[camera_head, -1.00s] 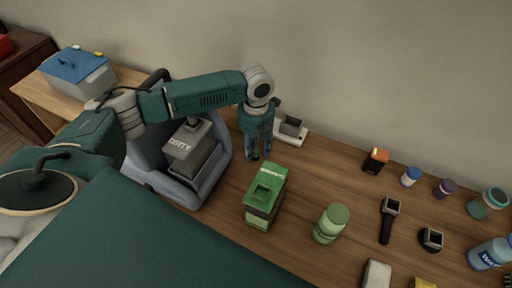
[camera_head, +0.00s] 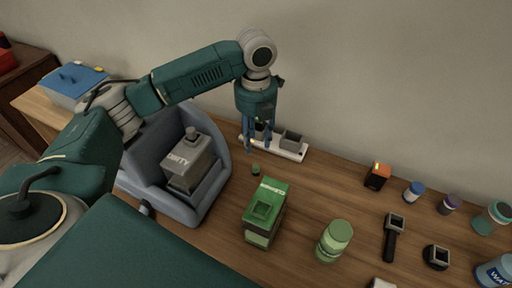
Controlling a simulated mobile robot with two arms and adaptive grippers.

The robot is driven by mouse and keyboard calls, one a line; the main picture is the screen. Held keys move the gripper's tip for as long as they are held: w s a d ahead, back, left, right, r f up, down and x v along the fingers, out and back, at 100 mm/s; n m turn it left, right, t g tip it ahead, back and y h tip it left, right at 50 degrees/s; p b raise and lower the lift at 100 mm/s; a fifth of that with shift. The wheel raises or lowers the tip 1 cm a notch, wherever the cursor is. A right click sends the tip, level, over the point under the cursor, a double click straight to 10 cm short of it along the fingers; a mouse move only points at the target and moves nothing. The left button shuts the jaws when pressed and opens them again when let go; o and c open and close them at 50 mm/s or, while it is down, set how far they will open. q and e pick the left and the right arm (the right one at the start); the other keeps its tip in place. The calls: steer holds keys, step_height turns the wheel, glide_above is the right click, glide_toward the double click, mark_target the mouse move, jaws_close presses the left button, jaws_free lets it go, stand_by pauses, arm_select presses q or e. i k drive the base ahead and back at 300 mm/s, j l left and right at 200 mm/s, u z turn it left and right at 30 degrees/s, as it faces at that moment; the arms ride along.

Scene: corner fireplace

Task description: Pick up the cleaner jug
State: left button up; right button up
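My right gripper is out of view.
A white strip with grey boxes (camera_head: 291,143) sits behind the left gripper. A green bottle (camera_head: 334,241) stands right of the green container. Further right are an orange-black box (camera_head: 377,176), a watch (camera_head: 392,234) and several small bottles. Table around the green container is bare.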

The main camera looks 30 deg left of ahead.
mark_target(337, 236)
steer(key=k, duration=1.5)
